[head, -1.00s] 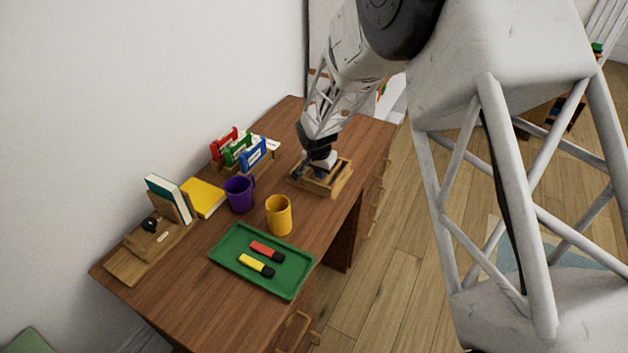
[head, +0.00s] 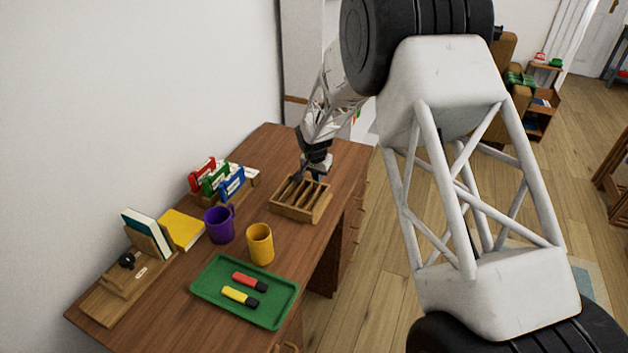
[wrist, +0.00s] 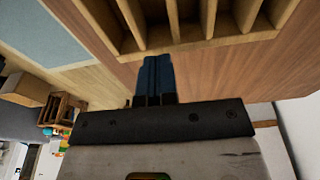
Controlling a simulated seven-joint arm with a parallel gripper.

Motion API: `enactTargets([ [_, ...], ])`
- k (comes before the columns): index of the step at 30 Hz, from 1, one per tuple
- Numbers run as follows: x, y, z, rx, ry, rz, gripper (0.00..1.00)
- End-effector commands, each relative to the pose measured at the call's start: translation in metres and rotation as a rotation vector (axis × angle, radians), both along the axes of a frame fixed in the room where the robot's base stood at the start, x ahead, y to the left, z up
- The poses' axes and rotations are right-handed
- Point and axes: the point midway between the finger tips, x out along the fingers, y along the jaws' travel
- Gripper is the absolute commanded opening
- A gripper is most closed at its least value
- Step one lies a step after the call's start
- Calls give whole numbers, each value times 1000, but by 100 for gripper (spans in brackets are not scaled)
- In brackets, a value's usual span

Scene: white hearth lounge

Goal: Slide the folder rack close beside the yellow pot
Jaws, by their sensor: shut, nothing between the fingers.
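The folder rack (head: 299,212) is an empty wooden slotted rack on the brown desk, to the right of and behind the yellow pot (head: 260,245). Bare desk shows between the two. The pot is a round upright yellow vessel. My gripper (head: 304,177) is at the rack's far side in the head view. In the wrist view my gripper (wrist: 158,60) has its dark blue fingers shut together with nothing between them. Their tips are close to the outer wall of the rack (wrist: 215,45). I cannot tell whether they touch it.
A purple mug (head: 219,224) stands just left of the pot. A green tray (head: 207,282) with red and yellow markers lies in front. A holder with red, green and blue pieces (head: 231,184) is at the wall side. The desk's right edge is near the rack.

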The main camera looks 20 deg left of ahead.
Motion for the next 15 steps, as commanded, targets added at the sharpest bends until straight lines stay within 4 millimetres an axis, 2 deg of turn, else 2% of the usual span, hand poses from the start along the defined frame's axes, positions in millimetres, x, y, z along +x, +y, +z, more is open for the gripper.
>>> enactTargets([
  [3,-2,0,-9,-1,2,2,0],
  [15,-3,0,-16,-3,4,1,0],
])
